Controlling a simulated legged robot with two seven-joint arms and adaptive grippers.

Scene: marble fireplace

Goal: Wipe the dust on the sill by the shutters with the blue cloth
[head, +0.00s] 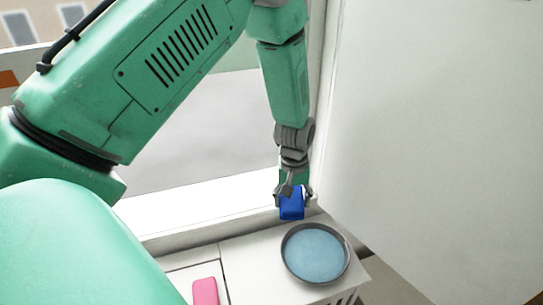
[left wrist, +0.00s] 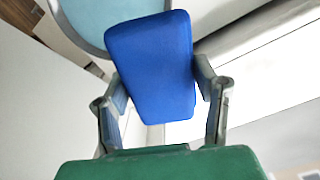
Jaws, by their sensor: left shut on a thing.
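My left gripper (head: 292,192) is shut on the blue cloth (head: 291,205), a thick folded pad. The cloth hangs below the fingers over the right end of the white sill (head: 205,207), near the tall white panel. In the left wrist view the cloth (left wrist: 152,65) sits between the two fingers of my left gripper (left wrist: 162,90). I cannot tell whether the cloth touches the sill. I make out no dust on the sill. My right gripper is in neither view.
A round pan (head: 315,253) with a light blue inside stands on the white cabinet top just in front of the cloth. A pink block (head: 205,291) lies further left. The tall white panel (head: 430,130) closes off the right. The sill left of the gripper looks clear.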

